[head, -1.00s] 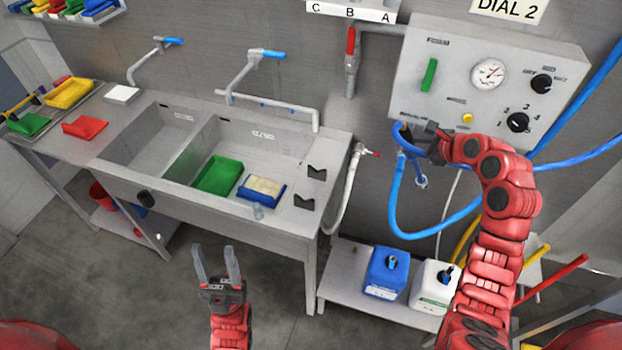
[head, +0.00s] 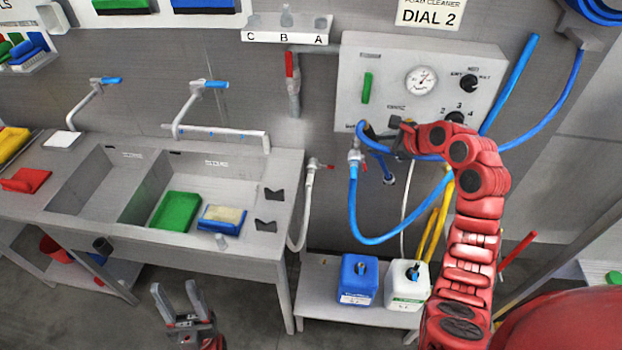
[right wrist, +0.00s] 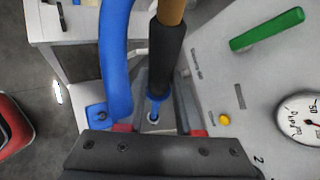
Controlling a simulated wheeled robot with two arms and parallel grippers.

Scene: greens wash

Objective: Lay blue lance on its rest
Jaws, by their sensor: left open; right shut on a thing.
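The blue lance (head: 388,170) hangs in front of the wall panel, its lower tip pointing down. My right gripper (head: 400,137) is shut on it, and the arm hides much of the hold. In the right wrist view a dark grip with a blue part below (right wrist: 156,105) stands between the jaws. The rest appears to be two black notched brackets, the rear one (head: 274,194) and the front one (head: 266,226), on the sink's right ledge. Both are empty, left of and below the right gripper. My left gripper (head: 175,289) is open and empty in front of the sink.
A blue hose (head: 354,205) loops below the panel (head: 352,60). A blue jug (head: 358,280) and a white jug (head: 408,285) stand on a low shelf.

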